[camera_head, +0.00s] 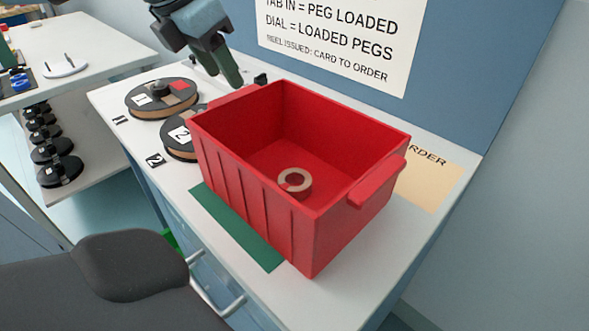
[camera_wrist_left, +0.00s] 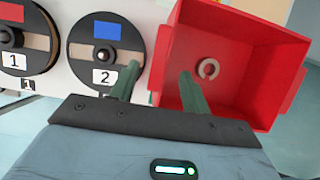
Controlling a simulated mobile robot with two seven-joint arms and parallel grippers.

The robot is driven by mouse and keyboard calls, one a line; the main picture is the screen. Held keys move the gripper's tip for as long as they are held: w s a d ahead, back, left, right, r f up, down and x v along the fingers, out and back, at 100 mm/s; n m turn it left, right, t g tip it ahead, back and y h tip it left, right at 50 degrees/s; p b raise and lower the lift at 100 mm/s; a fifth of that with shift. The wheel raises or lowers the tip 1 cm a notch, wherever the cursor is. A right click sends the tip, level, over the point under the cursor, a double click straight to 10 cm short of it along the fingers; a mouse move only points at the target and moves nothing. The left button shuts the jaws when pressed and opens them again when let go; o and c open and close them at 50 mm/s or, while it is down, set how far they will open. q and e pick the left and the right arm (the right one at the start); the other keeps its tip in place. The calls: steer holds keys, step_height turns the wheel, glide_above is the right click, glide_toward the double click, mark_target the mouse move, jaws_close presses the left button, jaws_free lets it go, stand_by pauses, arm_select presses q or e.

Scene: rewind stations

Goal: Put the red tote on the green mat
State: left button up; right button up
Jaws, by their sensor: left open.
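The red tote (camera_head: 255,185) stands upright on the white table, with a small tan ring (camera_head: 295,182) on its floor. The green mat (camera_head: 236,228) shows as a strip along the tote's near left side; the tote hides the rest, and the tote appears to rest at least partly over it. My left gripper (camera_wrist_left: 157,84) is open at the tote's far left end, by its red handle (camera_head: 232,100). In the wrist view its fingers appear either side of the tote's end wall (camera_wrist_left: 165,60); contact is unclear. My right gripper is out of view.
Reel 1 (camera_head: 162,97) and reel 2 (camera_head: 180,138) lie close beside the tote's left end. A tan card (camera_head: 432,178) lies at its right. A blue wall panel (camera_head: 465,75) with a sign (camera_head: 340,38) stands behind. Another table (camera_head: 85,45) is at the left.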

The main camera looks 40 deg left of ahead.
mark_target(233, 96)
arm_select(q)
steer(key=shift+x, duration=1.2)
steer(key=shift+s+b+x, duration=0.15)
steer(key=shift+b+x, duration=0.05)
steer(key=shift+x, duration=1.1)
steer(key=shift+s+b+x, duration=0.15)
steer(key=shift+b+x, duration=0.05)
steer(key=shift+x, duration=1.05)
steer(key=shift+f, duration=0.15)
jaws_close()
